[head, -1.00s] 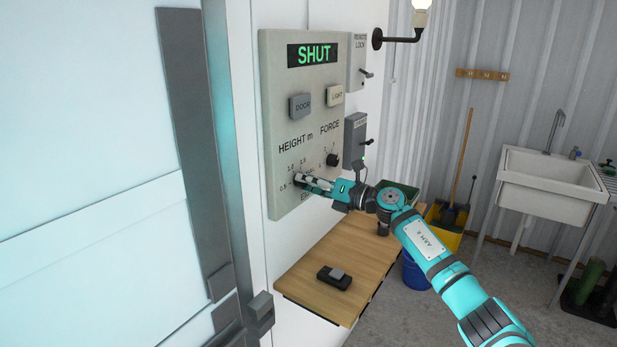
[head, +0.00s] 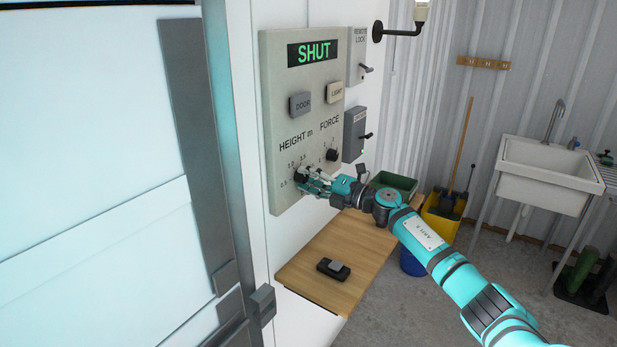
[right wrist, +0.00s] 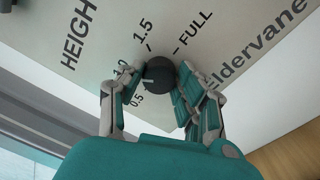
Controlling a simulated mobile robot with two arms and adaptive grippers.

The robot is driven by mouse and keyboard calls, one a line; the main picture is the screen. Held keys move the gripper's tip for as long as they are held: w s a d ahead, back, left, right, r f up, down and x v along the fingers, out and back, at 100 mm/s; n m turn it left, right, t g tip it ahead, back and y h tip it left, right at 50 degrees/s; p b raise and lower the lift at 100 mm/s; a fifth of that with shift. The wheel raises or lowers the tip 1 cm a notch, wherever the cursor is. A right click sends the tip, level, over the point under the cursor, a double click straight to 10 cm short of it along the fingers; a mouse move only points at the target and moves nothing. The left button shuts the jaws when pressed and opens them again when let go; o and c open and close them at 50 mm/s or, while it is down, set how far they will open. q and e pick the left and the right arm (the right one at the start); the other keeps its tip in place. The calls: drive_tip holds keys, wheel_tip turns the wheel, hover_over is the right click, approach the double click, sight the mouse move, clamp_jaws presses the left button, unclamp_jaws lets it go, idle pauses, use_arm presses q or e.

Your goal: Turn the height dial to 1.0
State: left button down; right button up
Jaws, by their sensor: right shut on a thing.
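The black height dial (head: 301,174) is at the lower left of the grey control panel (head: 279,108), under "HEIGHT m". My right gripper (head: 312,183) is at it, coming from the right. In the right wrist view, the dial (right wrist: 161,73) sits between the two fingers of my right gripper (right wrist: 160,82), which is shut on it. Its white mark points left, seemingly between the 0.5 and 1.0 labels. The scale also reads 1.5 and FULL; the fingers partly cover the 1.0 label. The display (head: 314,52) reads SHUT. My left gripper is not in view.
The force knob (head: 332,154), door button (head: 300,103) and light button (head: 336,92) share the panel. A wooden shelf (head: 335,245) below holds a black device (head: 333,269).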

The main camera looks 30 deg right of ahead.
idle(0.3)
drive_tip(key=o, duration=1.1)
drive_tip(key=shift+d, duration=0.1)
drive_tip(key=shift+o, duration=0.2)
drive_tip(key=v, duration=1.2)
